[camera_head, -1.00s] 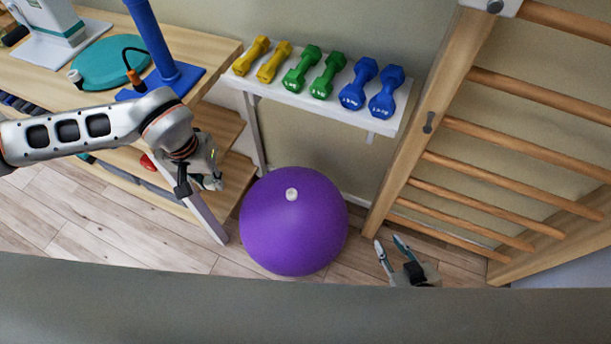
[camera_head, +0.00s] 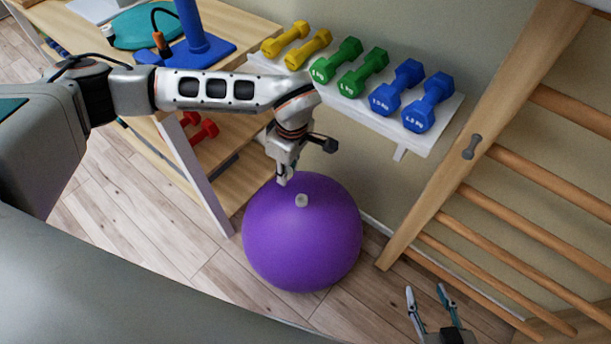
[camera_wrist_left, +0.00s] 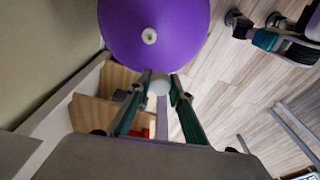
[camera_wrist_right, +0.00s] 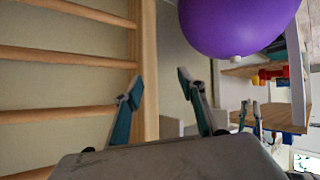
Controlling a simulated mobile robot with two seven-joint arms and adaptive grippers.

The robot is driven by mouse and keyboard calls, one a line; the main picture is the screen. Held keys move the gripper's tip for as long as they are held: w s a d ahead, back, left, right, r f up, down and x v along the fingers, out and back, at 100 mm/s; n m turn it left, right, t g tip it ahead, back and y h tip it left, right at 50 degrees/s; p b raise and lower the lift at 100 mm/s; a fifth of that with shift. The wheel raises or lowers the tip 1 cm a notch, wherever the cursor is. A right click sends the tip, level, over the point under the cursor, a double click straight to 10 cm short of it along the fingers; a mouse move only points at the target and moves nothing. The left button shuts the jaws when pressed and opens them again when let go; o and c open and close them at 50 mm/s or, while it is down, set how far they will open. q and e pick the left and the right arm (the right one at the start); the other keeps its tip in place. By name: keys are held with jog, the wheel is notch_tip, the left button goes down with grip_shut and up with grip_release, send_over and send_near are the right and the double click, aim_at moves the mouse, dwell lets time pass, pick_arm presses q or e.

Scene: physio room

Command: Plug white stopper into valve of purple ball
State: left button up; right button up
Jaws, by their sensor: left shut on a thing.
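The purple ball (camera_head: 300,250) rests on the floor. Its pale valve (camera_head: 301,200) is on top, and it also shows in the left wrist view (camera_wrist_left: 149,36). My left gripper (camera_head: 282,181) is above the ball's upper left side, beside the valve in the head view. In the left wrist view it is shut on the white stopper (camera_wrist_left: 160,86), which sits between the fingertips, apart from the valve. The stopper is hard to make out in the head view. My right gripper (camera_head: 425,292) is open and empty, to the right of the ball; its spread fingers show in the right wrist view (camera_wrist_right: 158,88).
A white shelf (camera_head: 400,152) with yellow, green and blue dumbbells is on the wall behind the ball. Wooden wall bars (camera_head: 470,150) stand at the right. A wooden rack (camera_head: 245,150) with red dumbbells (camera_head: 203,131) stands left of the ball. Floor in front-left is clear.

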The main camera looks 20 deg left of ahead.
pick_arm(q)
notch_tip(320, 180, down, 6)
jog(key=w+d+n+b, duration=0.2)
jog(key=n+b, duration=0.1)
jog(key=n, duration=0.2)
jog(key=n+b, duration=0.2)
send_over(301, 195)
jog(key=s, duration=0.1)
jog(key=shift+g, duration=0.4)
jog(key=f, duration=0.4)
jog(key=shift+s+d+f, duration=0.1)
jog(key=shift+s+d, duration=0.1)
jog(key=shift+d, duration=0.1)
notch_tip(301, 195, down, 3)
jog(key=shift+r+b, duration=0.15)
jog(key=shift+b, duration=0.85)
jog(key=shift+w, duration=0.2)
pick_arm(e)
jog(key=shift+m+t+y, duration=0.4)
jog(key=shift+m+y, duration=0.1)
jog(key=shift+y, duration=0.1)
jog(key=a, duration=0.2)
jog(key=w+a, duration=0.1)
jog(key=a, duration=0.1)
jog(key=shift+a+f, duration=0.1)
jog(key=shift+f, duration=0.05)
